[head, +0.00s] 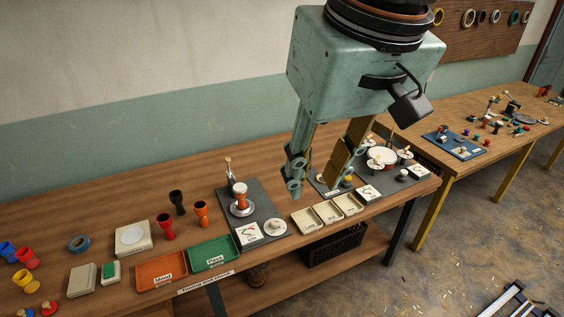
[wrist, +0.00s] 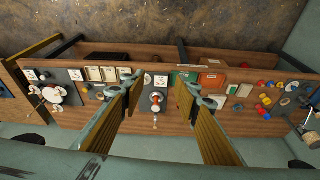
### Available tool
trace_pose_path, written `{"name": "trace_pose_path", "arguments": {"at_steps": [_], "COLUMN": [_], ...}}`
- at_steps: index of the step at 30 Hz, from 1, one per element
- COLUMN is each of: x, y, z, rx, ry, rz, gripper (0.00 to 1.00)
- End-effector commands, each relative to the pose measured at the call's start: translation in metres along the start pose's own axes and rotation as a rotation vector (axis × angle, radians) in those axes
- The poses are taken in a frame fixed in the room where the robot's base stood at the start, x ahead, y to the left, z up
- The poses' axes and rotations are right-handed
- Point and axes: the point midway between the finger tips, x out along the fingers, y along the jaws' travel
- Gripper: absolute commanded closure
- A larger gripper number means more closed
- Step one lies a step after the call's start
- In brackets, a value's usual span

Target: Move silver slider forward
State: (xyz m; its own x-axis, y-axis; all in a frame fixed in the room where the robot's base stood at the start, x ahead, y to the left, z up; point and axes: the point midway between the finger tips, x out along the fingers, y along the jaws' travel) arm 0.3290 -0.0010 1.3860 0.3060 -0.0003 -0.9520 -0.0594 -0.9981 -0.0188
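My gripper (head: 314,182) is open and empty, pointing down in the air above the workbench. Its two fingers frame the dark station board (head: 258,191) in the wrist view, fingertips well apart (wrist: 158,94). On that board an orange-and-white goblet drum (head: 240,193) stands upright on a round silver base (head: 242,210). A second silver disc with a wooden knob (head: 275,227) sits at the board's front right. An upright post with a wooden top (head: 228,163) stands behind the drum. I cannot tell which silver part is the slider.
Beige trays (head: 328,212), an orange tray (head: 162,269) and a green tray (head: 214,252) line the front edge. Loose goblets (head: 166,226) stand left of the board. Another board with a white drum (head: 382,156) lies to the right, partly behind my gripper.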

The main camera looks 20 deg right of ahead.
Motion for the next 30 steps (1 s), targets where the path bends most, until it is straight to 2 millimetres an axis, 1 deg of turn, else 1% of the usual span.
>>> {"name": "trace_pose_path", "arguments": {"at_steps": [1,3,13,22,30], "x": [-0.002,-0.004,-0.005,0.001,0.012], "y": [-0.001,-0.002,-0.006,-0.01,-0.013], "z": [-0.011,-0.025,-0.091,-0.149,-0.2], "rx": [0.008,0.018,0.073,0.123,0.169], "ry": [-0.005,-0.009,-0.031,-0.054,-0.075], "rz": [0.0,0.001,0.003,0.007,0.011], "gripper": [0.71,0.71,0.71,0.71,0.71]}}
